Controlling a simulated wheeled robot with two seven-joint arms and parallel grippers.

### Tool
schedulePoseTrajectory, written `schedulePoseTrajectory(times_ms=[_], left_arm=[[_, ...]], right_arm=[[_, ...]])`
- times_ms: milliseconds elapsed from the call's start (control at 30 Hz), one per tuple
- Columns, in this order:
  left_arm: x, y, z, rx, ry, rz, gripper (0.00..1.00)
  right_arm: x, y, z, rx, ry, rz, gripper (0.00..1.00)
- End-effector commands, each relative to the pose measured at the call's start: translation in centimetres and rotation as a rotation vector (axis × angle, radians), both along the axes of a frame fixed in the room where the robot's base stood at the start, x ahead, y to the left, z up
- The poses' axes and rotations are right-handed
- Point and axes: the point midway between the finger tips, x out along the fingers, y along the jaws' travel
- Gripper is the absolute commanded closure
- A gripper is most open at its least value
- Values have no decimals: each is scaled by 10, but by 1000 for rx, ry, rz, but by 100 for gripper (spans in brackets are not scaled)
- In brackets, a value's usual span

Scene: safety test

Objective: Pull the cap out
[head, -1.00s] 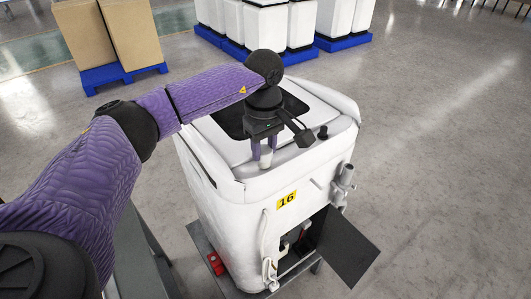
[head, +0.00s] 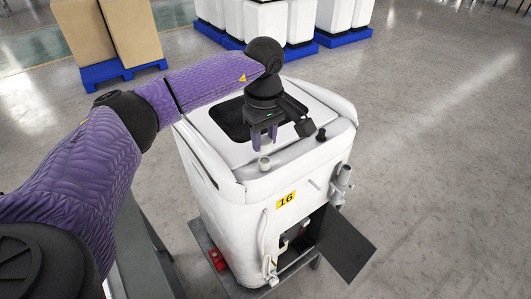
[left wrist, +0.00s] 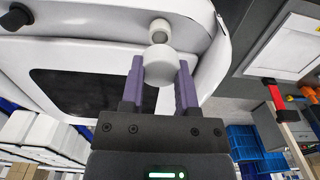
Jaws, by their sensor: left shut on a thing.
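My left gripper (head: 265,146) is above the front part of the top of a white machine (head: 225,208). In the left wrist view its two purple fingers are shut on a round white cap (left wrist: 160,66). In the head view the fingers mostly hide the cap. A short white port (head: 264,164) stands on the machine's top just below the fingers, with its open end showing. The port also shows just beyond the cap in the left wrist view (left wrist: 159,27). The cap appears to be off the port. My right gripper is not in view.
A black knob (head: 321,134) stands on the machine's top, right of the port. A dark panel (head: 345,246) hangs open at the lower front. A yellow label reading 16 (head: 286,199) is above it. Boxes on a blue pallet (head: 122,70) stand behind; floor at right is clear.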

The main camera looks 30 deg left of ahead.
Motion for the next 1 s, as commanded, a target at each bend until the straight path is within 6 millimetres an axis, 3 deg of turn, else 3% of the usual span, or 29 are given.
schedulePoseTrajectory(times_ms=[567,1000], left_arm=[[0,0,24,0,-1,0,100],[0,0,24,0,0,0,100]], right_arm=[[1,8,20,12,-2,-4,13],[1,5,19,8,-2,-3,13]])
